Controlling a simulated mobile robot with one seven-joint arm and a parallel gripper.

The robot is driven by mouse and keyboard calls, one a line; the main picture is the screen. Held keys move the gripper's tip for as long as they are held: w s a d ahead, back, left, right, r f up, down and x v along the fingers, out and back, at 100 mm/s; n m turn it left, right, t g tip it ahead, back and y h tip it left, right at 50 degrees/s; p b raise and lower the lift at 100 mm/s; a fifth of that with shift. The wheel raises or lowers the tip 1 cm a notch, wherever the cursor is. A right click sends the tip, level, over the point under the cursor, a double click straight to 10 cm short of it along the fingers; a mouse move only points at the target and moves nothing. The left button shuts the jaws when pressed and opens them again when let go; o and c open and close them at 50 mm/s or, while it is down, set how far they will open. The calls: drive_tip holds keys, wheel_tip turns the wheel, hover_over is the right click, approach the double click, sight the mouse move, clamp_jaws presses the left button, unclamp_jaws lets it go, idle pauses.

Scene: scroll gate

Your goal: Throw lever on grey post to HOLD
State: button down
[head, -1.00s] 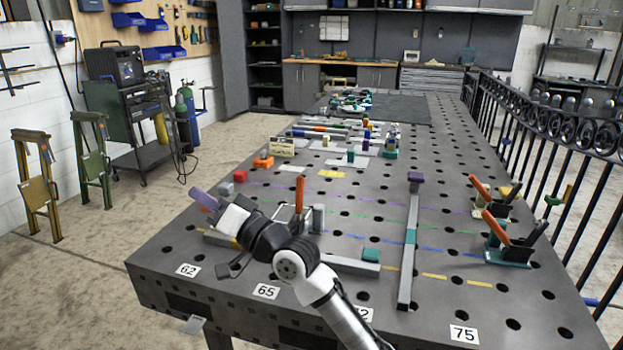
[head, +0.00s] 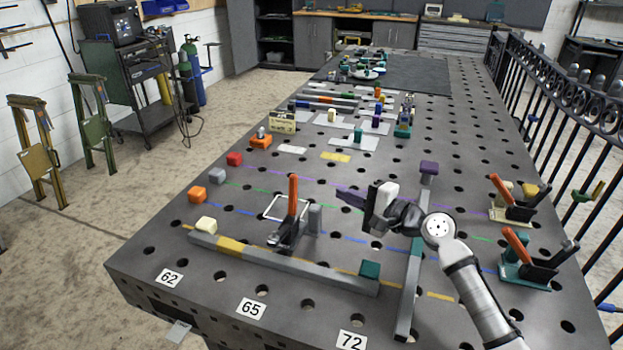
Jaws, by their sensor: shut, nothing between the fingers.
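An orange lever handle (head: 293,199) stands about upright on a dark grey clamp base (head: 284,238) on the table. A short grey post (head: 315,218) stands just right of it, and a white wire frame (head: 272,208) is on its left. I cannot read any HOLD mark.
Another grey bar (head: 409,290) lies to the right, under my arm. Two more orange-handled clamps, one cream-based (head: 512,212) and one teal-based (head: 524,272), stand by the right edge.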

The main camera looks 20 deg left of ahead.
sight(293, 196)
drive_tip(key=a+p, duration=0.5)
drive_tip(key=a, duration=0.4)
drive_tip(key=shift+s+a+r+p, duration=0.15)
drive_tip(key=shift+s+a+p, duration=0.1)
drive_tip(key=shift+s+p, duration=0.1)
